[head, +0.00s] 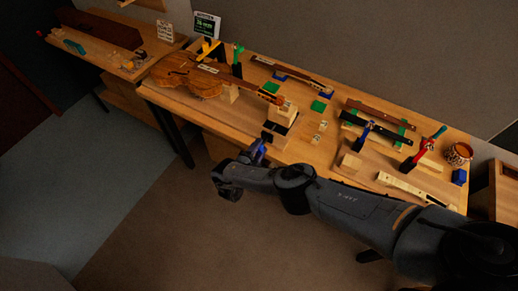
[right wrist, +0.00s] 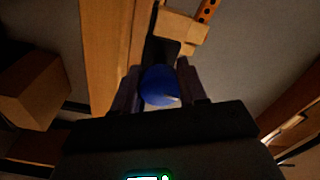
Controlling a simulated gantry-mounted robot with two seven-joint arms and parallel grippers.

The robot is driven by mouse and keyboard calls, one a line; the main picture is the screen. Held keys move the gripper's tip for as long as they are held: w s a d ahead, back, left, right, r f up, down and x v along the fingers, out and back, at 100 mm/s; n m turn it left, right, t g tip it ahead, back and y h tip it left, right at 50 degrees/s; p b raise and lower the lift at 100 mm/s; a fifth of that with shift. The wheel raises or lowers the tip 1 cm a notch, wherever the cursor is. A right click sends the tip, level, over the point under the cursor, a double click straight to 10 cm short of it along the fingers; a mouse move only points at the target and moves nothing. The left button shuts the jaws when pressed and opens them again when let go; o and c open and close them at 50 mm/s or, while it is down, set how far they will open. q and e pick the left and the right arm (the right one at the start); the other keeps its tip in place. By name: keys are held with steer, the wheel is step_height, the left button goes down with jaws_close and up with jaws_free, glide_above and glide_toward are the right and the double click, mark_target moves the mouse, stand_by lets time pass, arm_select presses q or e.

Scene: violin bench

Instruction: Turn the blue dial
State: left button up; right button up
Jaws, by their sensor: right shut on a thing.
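The blue dial (right wrist: 158,85) is a round blue knob seen between the two dark fingers of my right gripper (right wrist: 162,80) in the right wrist view. The fingers are shut on it, one on each side. In the head view my right gripper (head: 259,150) is at the front edge of the bench, just below a black part with pale wood blocks (head: 283,117). Any mark on the dial is too dark to read. My left gripper is not in view.
The wooden bench (head: 215,112) holds a violin (head: 186,76) whose neck points towards the wood blocks. Several tools in stands, a blue cube (head: 459,177) and a patterned cup (head: 458,154) stand at right. The floor before the bench is clear.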

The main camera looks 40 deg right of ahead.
steer(key=shift+n, duration=0.6)
steer(key=o, duration=1.1)
steer(key=shift+c, duration=0.2)
